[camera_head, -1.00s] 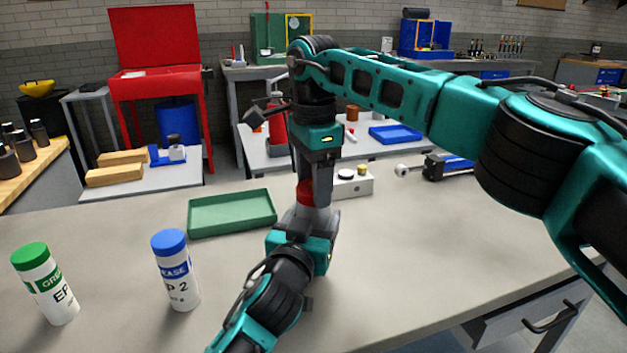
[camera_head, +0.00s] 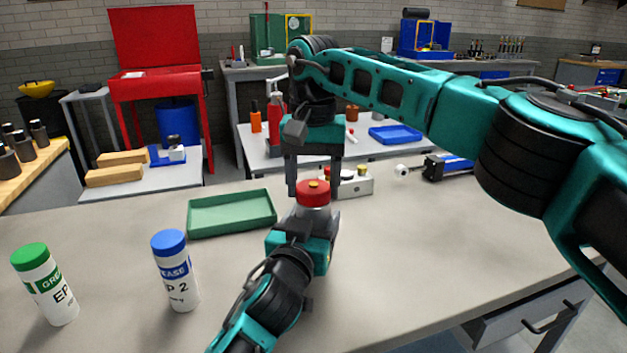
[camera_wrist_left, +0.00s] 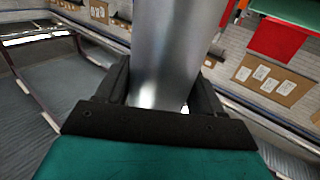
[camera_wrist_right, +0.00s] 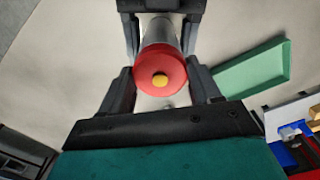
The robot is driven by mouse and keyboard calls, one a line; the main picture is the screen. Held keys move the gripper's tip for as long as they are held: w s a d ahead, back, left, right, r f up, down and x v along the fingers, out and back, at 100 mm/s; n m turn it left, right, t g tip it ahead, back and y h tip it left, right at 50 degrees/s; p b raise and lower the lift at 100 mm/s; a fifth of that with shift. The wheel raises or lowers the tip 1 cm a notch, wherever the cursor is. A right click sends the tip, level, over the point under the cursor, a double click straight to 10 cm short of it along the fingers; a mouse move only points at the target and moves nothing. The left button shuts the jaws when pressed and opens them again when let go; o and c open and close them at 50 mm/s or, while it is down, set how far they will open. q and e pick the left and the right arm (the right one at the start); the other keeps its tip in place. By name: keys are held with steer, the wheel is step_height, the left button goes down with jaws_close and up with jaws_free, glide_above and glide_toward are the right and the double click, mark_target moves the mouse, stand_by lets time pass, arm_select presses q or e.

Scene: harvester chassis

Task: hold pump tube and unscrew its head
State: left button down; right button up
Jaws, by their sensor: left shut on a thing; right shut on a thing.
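The pump tube (camera_wrist_left: 168,60) is a smooth silver cylinder, upright above the bench. My left gripper (camera_wrist_left: 160,98) is shut around it, one finger on each side; in the head view my left gripper (camera_head: 308,222) mostly hides it. The pump's head (camera_head: 313,194) is a red round cap with a yellow centre, on top of the tube. It also shows in the right wrist view (camera_wrist_right: 160,74). My right gripper (camera_head: 313,188) comes from above with a finger on each side of the red head, shut on it. Whether the head has turned cannot be told.
A green tray (camera_head: 232,228) lies on the bench to the left. A blue-capped grease tube (camera_head: 177,272) and a green-capped one (camera_head: 45,285) stand at the front left. A small box with knobs (camera_head: 357,186) is behind the grippers.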

mark_target(314, 183)
steer(key=shift+r, duration=0.2)
steer(key=shift+r, duration=0.9)
steer(key=shift+r, duration=2.05)
arm_select(q)
steer(key=shift+c, duration=0.3)
jaws_free()
